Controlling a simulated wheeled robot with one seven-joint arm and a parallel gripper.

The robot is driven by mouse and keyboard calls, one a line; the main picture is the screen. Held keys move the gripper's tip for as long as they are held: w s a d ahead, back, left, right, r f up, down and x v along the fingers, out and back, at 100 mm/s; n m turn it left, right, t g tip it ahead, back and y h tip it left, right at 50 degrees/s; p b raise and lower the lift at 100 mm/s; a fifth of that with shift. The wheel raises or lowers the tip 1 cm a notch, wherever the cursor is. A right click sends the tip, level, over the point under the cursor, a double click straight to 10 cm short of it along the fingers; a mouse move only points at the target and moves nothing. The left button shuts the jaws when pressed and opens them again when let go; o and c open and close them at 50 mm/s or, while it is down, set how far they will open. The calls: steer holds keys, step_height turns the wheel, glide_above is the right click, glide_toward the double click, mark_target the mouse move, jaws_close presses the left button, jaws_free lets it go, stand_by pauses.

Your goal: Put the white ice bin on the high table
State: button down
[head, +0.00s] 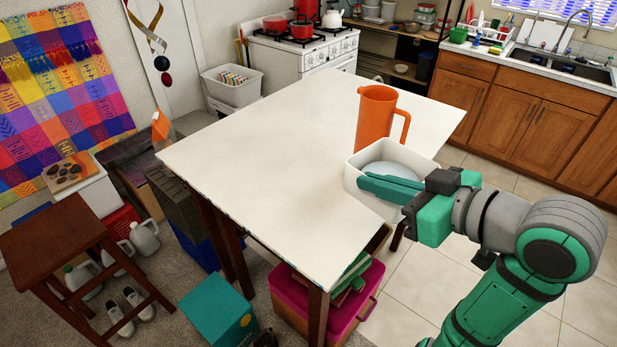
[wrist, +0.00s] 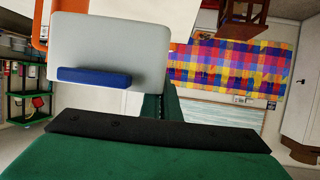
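The white ice bin (head: 352,179) is at the right edge of the high table (head: 260,150), overlapping that edge in the head view. A pale bluish surface shows inside it. I cannot tell whether it rests on the top or hangs just above it. My gripper (head: 388,187) is at its near side, with its green fingers lying across the near rim. The fingers look close together, but their contact with the rim is unclear. In the wrist view, a pale wall of the bin (wrist: 110,45) fills the upper left and bears a blue bar (wrist: 95,77).
An orange pitcher (head: 374,118) stands on the table just behind the bin. The left and middle of the tabletop are clear. A dark wooden stool (head: 55,235) stands at left. A magenta crate (head: 365,295) and a teal box (head: 217,312) sit low by the table.

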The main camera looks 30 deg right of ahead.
steer(key=w+a+f+n+y, duration=0.2)
steer(key=a+f, duration=0.5)
steer(key=f, duration=0.3)
steer(key=shift+w+d+f, duration=0.55)
steer(key=shift+w+f, duration=1.65)
steer(key=shift+w+d+f, duration=0.55)
steer(key=shift+w+f, duration=1.65)
steer(key=shift+w+d+f, duration=0.55)
steer(key=shift+w+f, duration=1.65)
steer(key=c, duration=2.5)
jaws_free()
steer(key=shift+f, duration=0.15)
steer(key=o, duration=0.5)
